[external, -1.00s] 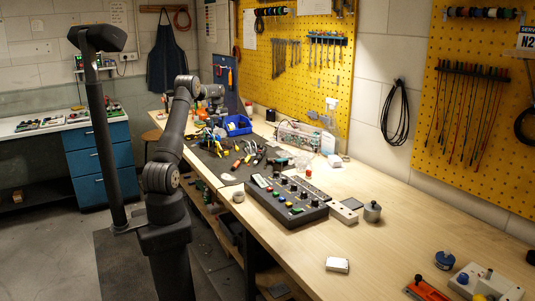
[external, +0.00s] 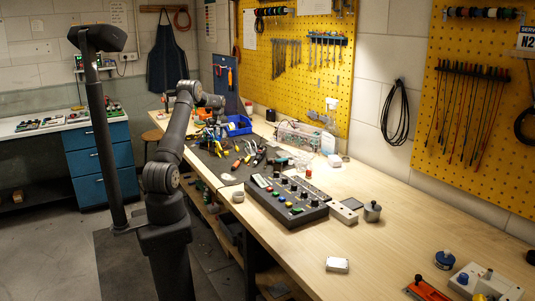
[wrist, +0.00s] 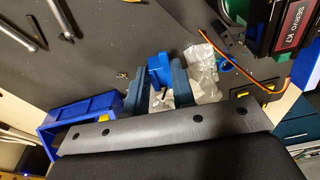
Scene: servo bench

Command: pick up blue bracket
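The blue bracket (wrist: 160,70) shows in the wrist view, straight ahead of my gripper. It lies on the dark mat beside crumpled clear plastic bags. My gripper (wrist: 160,76) has its two dark blue fingers apart, one on each side of the bracket. Whether they touch it I cannot tell. A bag shows in the gap between the fingers. In the external view my gripper (external: 212,120) is low over the far end of the bench, and the bracket cannot be made out there.
A blue bin (wrist: 80,122) stands just left of my gripper in the wrist view. A clear bag (wrist: 202,72) and an orange cable (wrist: 245,68) lie to the right. Tools (wrist: 60,18) lie at upper left. The near bench (external: 400,240) has free room.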

